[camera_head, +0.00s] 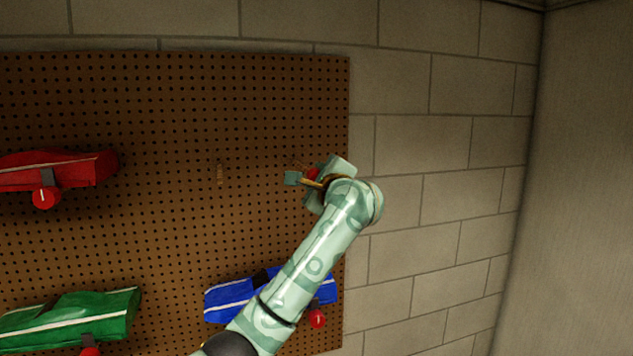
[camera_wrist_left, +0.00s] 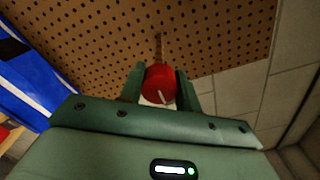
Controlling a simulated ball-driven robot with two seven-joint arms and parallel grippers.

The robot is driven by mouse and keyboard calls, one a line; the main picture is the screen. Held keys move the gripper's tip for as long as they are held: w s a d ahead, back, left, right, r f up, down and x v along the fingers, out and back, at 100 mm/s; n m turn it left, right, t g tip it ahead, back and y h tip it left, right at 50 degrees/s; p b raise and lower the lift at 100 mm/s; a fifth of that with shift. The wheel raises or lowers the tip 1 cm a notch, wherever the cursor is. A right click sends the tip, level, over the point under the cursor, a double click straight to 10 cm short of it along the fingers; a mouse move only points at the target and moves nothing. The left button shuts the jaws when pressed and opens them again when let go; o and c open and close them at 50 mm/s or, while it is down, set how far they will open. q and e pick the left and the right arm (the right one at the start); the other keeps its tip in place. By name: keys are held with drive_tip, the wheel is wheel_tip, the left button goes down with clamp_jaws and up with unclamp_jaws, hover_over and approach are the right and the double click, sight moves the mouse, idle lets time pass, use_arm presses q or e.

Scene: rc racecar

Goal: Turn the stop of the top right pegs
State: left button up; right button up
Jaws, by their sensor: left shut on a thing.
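The red stop (camera_head: 313,173) of the top right pegs is at the upper right of the pegboard, mostly hidden by my left gripper (camera_head: 308,180). In the left wrist view the red stop (camera_wrist_left: 160,80) is a round knob with a white line, which slants slightly. It sits between the two green fingers of my left gripper (camera_wrist_left: 160,88), which is shut on it. A peg (camera_wrist_left: 158,45) shows beyond the knob. My right gripper is not in view.
Red stops (camera_head: 46,198) sit under the cars. A block wall (camera_head: 430,150) is at right.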

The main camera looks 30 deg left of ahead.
use_arm(q)
drive_tip(key=shift+f+b, duration=0.35)
drive_tip(key=shift+b, duration=0.1)
drive_tip(key=n+b, duration=0.3)
drive_tip(key=b, duration=0.2)
drive_tip(key=n+b, duration=0.3)
drive_tip(key=b, duration=0.2)
drive_tip(key=shift+w+d+f, duration=0.1)
drive_tip(key=shift+d+f, duration=0.05)
drive_tip(key=shift+f, duration=0.05)
drive_tip(key=n+b, duration=0.2)
drive_tip(key=shift+r+n, duration=0.1)
drive_tip(key=shift+n, duration=0.2)
drive_tip(key=n+b, duration=0.1)
drive_tip(key=n, duration=0.1)
drive_tip(key=shift+n+b, duration=0.4)
drive_tip(key=n+b, duration=0.1)
drive_tip(key=n, duration=0.2)
drive_tip(key=shift+r, duration=0.1)
drive_tip(key=shift+r+n+b, duration=0.1)
drive_tip(key=shift+n+b, duration=0.25)
drive_tip(key=shift+n, duration=1.15)
drive_tip(key=shift+r, duration=0.1)
drive_tip(key=o, duration=1)
